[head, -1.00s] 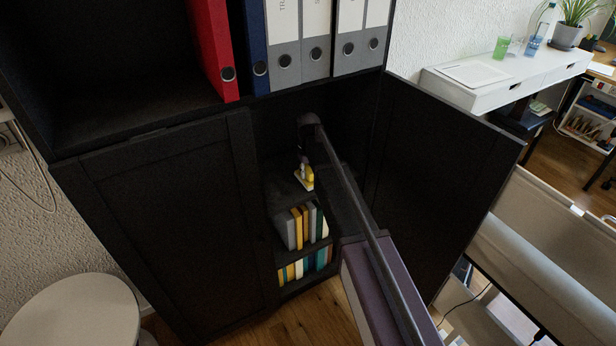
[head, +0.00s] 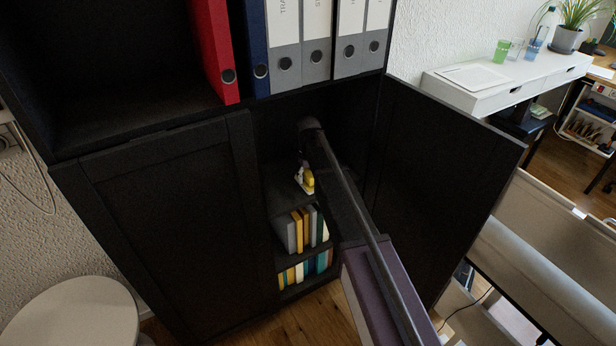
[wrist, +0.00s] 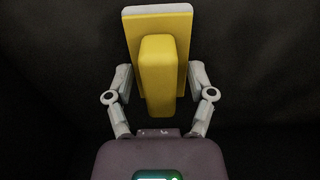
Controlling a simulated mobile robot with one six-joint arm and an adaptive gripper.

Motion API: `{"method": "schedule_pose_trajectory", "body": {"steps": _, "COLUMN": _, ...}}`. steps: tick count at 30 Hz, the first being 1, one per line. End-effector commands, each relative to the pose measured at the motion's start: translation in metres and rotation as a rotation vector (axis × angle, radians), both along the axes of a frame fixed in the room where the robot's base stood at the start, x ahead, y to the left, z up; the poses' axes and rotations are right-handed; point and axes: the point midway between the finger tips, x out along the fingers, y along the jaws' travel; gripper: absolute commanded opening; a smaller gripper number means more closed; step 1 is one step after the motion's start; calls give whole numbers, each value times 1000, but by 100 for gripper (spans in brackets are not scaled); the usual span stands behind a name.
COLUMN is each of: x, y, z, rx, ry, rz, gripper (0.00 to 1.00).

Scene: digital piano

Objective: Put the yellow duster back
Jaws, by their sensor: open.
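The yellow duster (wrist: 158,60) has a yellow block grip and a yellow body with a pale edge strip. In the wrist view it lies between the fingers of my gripper (wrist: 160,75), which are open on either side of it. In the head view the duster (head: 308,181) is on the upper shelf (head: 282,185) inside the dark cabinet (head: 150,220). My gripper (head: 303,172) is at the duster there, partly hidden by my arm.
The cabinet's right door (head: 440,170) stands open and its left door is shut. Books (head: 304,228) stand on the shelves below. Binders (head: 300,45) stand above. A round stool (head: 70,310) is at the lower left.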

Motion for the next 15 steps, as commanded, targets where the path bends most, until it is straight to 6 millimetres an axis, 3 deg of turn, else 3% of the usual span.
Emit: {"method": "schedule_pose_trajectory", "body": {"steps": 15, "x": 0, "y": -1, "z": 21, "rx": 0, "ry": 0, "rz": -1, "gripper": 70}}
